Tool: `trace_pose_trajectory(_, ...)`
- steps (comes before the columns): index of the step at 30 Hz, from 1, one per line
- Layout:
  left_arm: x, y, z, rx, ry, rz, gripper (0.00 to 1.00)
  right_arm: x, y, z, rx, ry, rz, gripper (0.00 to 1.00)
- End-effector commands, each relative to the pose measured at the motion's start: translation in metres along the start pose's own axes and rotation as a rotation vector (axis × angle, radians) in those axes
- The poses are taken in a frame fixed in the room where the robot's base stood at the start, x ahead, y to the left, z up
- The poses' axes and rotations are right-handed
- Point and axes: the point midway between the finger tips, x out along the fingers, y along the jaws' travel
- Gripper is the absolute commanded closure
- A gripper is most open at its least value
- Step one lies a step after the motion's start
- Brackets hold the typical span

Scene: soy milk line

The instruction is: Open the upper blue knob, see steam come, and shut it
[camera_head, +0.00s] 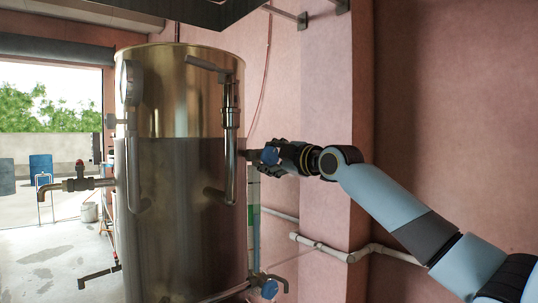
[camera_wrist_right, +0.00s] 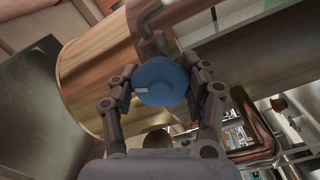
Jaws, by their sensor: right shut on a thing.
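The upper blue knob (camera_head: 269,155) sits on a short pipe at the right side of a tall steel tank (camera_head: 185,200). My right gripper (camera_head: 283,156) reaches it from the right and is shut on it. In the right wrist view the round blue knob (camera_wrist_right: 160,82) lies between the two fingers of my right gripper (camera_wrist_right: 160,95), one on each side. A lower blue knob (camera_head: 269,289) shows near the tank's foot, apart from the gripper. I see no steam in either view. My left gripper is not in view.
A tap pipe with a red-brown valve (camera_head: 80,180) stands out at the tank's left. A pink wall pillar (camera_head: 325,120) is close behind my right arm. White pipes (camera_head: 340,252) run low along the wall. An open doorway with blue barrels (camera_head: 41,166) outside is at the left.

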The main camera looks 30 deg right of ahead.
Motion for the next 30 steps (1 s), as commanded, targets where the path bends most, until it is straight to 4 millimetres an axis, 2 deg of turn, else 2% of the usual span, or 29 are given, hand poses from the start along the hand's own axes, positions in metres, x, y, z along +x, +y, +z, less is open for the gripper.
trace_pose_trajectory(30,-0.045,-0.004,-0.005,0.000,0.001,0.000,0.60,-0.001,-0.006,0.002,0.931,-0.013,-0.011,0.85)
